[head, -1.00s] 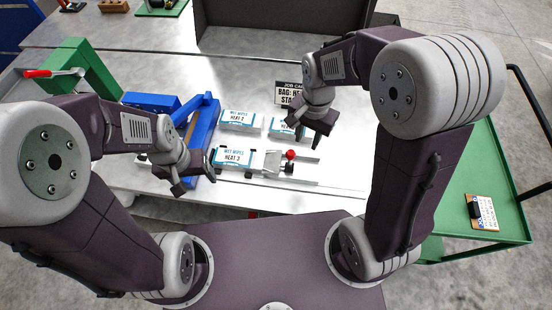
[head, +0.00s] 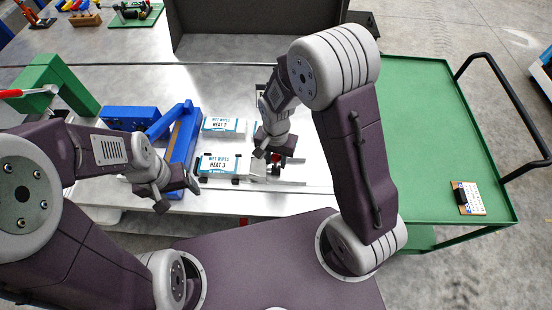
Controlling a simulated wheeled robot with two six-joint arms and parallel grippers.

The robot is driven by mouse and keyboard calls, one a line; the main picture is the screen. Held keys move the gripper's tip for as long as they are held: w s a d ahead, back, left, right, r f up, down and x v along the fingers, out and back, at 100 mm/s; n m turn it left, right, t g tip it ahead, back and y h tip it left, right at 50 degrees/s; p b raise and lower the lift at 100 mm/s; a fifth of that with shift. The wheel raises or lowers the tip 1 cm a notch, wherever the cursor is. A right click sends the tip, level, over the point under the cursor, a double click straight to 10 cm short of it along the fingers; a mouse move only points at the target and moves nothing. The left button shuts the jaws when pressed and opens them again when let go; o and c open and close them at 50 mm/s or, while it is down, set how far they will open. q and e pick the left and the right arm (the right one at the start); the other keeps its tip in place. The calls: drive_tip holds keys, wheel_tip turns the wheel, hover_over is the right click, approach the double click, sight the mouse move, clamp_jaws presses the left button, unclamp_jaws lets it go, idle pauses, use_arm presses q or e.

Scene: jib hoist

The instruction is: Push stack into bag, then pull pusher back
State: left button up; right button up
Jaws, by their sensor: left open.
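A wet-wipes pack marked HEAT 3 (head: 219,165) lies at the front of the steel bench, just right of a blue frame (head: 183,142). A pack marked HEAT 2 (head: 223,124) lies behind it; a third pack beside that is mostly hidden by my right arm. My left gripper (head: 178,197) is open and empty, left of HEAT 3, by the frame's front end. No bag is clearly visible.
A blue box (head: 130,118) and a green bracket (head: 55,80) with a red handle stand left. A dark-walled bay (head: 255,30) is behind. A green cart (head: 430,110) with a clipboard (head: 468,198) stands right.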

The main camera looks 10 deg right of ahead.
clamp_jaws()
idle(1.4)
